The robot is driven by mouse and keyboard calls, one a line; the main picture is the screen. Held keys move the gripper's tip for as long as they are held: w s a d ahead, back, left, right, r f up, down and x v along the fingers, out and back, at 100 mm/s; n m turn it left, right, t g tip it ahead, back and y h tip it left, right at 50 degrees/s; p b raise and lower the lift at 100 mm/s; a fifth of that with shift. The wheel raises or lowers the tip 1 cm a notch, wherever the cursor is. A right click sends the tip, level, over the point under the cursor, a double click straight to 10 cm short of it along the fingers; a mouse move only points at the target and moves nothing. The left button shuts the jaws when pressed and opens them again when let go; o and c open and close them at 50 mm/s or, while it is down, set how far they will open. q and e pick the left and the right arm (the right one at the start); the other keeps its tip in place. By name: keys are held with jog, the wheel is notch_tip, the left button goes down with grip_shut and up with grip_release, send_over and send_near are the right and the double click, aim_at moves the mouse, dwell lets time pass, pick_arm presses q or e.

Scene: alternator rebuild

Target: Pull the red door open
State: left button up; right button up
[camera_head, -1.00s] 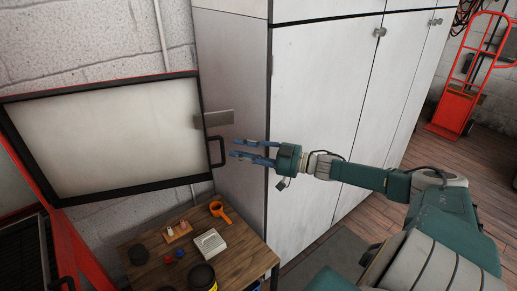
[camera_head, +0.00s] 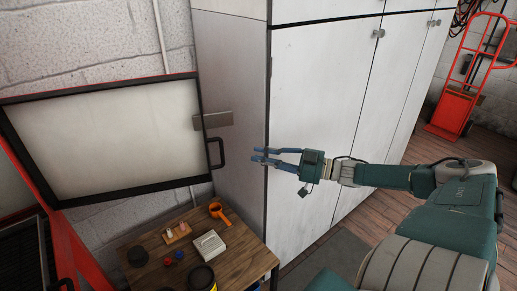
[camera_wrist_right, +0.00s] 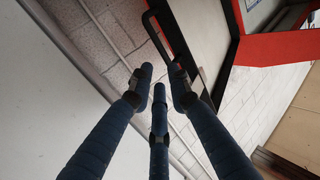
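The red door (camera_head: 100,77) stands swung open at the left in the head view. Its inner side is a pale panel in a black frame, with a red edge. Its black handle (camera_head: 219,153) sticks out at the door's right edge. My right gripper (camera_head: 256,155) is to the right of the handle, apart from it, empty and open. In the right wrist view the handle (camera_wrist_right: 162,35) shows just beyond the spread blue fingers (camera_wrist_right: 160,75), with nothing between them. My left gripper is not in view.
A tall grey-white cabinet (camera_head: 325,90) stands behind my right gripper. A small wooden table (camera_head: 245,268) below the door holds a white device (camera_head: 208,245), an orange tool (camera_head: 219,211) and small parts. A red hand truck (camera_head: 460,105) stands at the far right.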

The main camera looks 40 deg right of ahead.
jog(key=a+r+m+t+h+p, duration=0.1)
jog(key=m, duration=0.2)
jog(key=a+m+t+h+p, duration=0.1)
jog(key=a+m+t, duration=0.1)
jog(key=m, duration=0.2)
jog(key=a+r+m+t+h+p, duration=0.1)
jog(key=a+m, duration=0.1)
jog(key=m, duration=0.1)
jog(key=shift+s+a+r+t, duration=0.15)
jog(key=shift+s+r+t, duration=0.2)
jog(key=shift+t, duration=0.05)
grip_shut()
jog(key=n+g+h+p, duration=0.65)
jog(key=n+h, duration=0.75)
jog(key=n, duration=2.1)
send_near(209, 128)
jog(key=shift+t, duration=0.75)
jog(key=p+x, duration=0.4)
jog(key=f+p+x, duration=0.1)
jog(key=p+x, duration=0.1)
jog(key=x, duration=0.1)
jog(key=shift+s+d+f+p, duration=0.1)
jog(key=shift+d+p, duration=0.15)
jog(key=shift+p, duration=0.1)
